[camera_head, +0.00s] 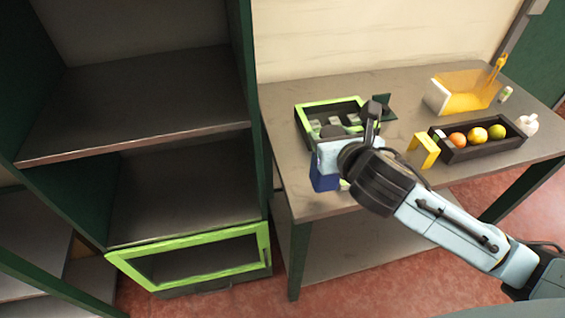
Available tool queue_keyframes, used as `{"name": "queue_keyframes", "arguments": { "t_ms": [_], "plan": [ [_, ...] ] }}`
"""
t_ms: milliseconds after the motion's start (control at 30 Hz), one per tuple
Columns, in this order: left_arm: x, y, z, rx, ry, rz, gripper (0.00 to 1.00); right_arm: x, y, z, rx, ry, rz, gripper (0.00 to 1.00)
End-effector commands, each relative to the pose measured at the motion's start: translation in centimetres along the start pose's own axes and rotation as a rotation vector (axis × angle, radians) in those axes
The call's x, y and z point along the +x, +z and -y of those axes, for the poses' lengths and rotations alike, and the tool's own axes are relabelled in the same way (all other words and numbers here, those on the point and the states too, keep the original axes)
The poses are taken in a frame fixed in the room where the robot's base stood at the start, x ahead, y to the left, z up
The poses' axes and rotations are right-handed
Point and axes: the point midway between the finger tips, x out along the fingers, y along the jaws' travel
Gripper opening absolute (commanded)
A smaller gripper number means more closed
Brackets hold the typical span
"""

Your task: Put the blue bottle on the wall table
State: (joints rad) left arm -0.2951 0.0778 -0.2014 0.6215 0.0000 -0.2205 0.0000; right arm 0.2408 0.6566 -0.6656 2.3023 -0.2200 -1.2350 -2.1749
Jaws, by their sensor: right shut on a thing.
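The wall table (290,90) stands against the pale wall on the right, with a dark grey top. My right gripper (328,160) is over the front left part of this table and is shut on the blue bottle (323,180). Only a dark blue part of the bottle shows; the gripper and wrist hide the rest. I cannot tell whether the bottle touches the table top. My left gripper is not in view.
On the table are a green-rimmed tray (312,104) just behind my gripper, a yellow stand (427,142), a dark crate (483,152) of several fruits, a yellow bin (441,98) and a white pot (528,125). Empty dark shelves (140,90) stand left, above a green-framed drawer (185,243).

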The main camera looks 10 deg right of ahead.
Motion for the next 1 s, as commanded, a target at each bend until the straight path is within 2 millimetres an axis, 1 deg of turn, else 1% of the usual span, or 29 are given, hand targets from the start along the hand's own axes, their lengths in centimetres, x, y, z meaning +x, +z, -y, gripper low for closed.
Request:
{"name": "queue_keyframes", "arguments": {
  "t_ms": [33, 200, 300, 400, 467, 500, 700, 800, 933, 1000],
  "plan": [
    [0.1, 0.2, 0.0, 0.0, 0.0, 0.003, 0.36, 1.1, 1.4, -0.5, -0.001, 0.006, 0.011, 0.05],
    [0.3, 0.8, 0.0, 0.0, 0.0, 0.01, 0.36, 4.0, 4.8, -2.3, -0.013, 0.027, 0.012, 0.05],
    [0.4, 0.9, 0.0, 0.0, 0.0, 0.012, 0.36, 5.1, 6.5, -3.1, -0.023, 0.035, 0.012, 0.05],
    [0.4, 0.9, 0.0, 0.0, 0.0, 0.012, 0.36, 5.8, 7.5, -3.7, -0.028, 0.041, 0.011, 0.05],
    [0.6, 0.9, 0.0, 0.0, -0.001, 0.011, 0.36, 6.1, 7.3, -3.8, -0.03, 0.041, 0.008, 0.05],
    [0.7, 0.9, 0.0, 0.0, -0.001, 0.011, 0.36, 6.4, 6.8, -3.9, -0.03, 0.043, 0.006, 0.05],
    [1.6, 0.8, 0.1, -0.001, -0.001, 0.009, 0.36, 7.9, 3.3, -3.8, -0.03, 0.043, 0.004, 0.05],
    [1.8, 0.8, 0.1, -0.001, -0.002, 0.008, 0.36, 8.3, 2.3, -3.8, -0.029, 0.043, 0.005, 0.05],
    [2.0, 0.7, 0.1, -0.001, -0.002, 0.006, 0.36, 8.6, 1.6, -3.8, -0.029, 0.043, 0.007, 0.05],
    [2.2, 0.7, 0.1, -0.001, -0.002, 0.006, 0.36, 8.9, 0.8, -3.8, -0.029, 0.043, 0.005, 0.05]
  ]
}}
